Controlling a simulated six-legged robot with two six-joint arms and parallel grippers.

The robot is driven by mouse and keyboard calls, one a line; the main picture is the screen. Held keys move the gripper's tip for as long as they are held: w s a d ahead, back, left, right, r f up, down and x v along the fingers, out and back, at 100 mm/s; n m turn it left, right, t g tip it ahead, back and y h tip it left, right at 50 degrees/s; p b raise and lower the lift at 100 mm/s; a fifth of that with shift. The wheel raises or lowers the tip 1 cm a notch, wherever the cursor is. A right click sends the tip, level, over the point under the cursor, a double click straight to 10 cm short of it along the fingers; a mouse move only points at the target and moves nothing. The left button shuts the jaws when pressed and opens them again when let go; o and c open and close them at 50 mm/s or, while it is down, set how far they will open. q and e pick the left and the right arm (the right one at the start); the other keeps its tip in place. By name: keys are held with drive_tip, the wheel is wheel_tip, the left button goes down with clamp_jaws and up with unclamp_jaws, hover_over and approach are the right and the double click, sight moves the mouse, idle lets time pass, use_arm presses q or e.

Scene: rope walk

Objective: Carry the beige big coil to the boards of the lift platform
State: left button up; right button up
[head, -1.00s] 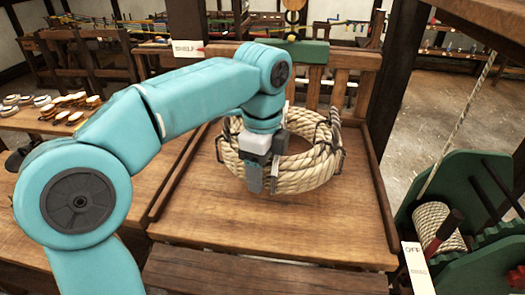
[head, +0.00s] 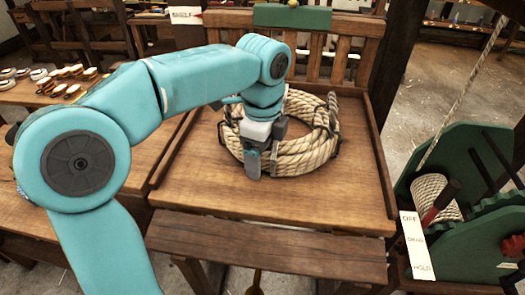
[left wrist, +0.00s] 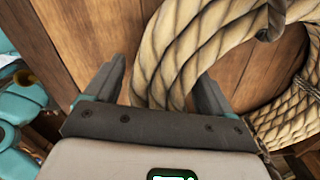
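The beige big coil (head: 305,155) is a thick ring of rope with dark ties, lying flat on wooden boards (head: 330,198) with side rails and a slatted back. I cannot tell whether these boards are the lift platform. My left gripper (head: 262,167) points down at the coil's near left side. In the left wrist view its fingers (left wrist: 160,75) stand apart on either side of the rope bundle (left wrist: 178,65), with small gaps visible. The fingers partly hide the near side of the coil in the head view. My right gripper is not in view.
A wooden beam (head: 265,235) crosses in front of the boards. A table with small items (head: 60,80) is at the left.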

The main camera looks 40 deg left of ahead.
use_arm(q)
wheel_tip(320, 180, up, 11)
drive_tip(key=shift+r+p, duration=0.2)
drive_tip(key=shift+p, duration=0.6)
drive_tip(key=shift+r, duration=0.4)
drive_tip(key=shift+s, duration=0.1)
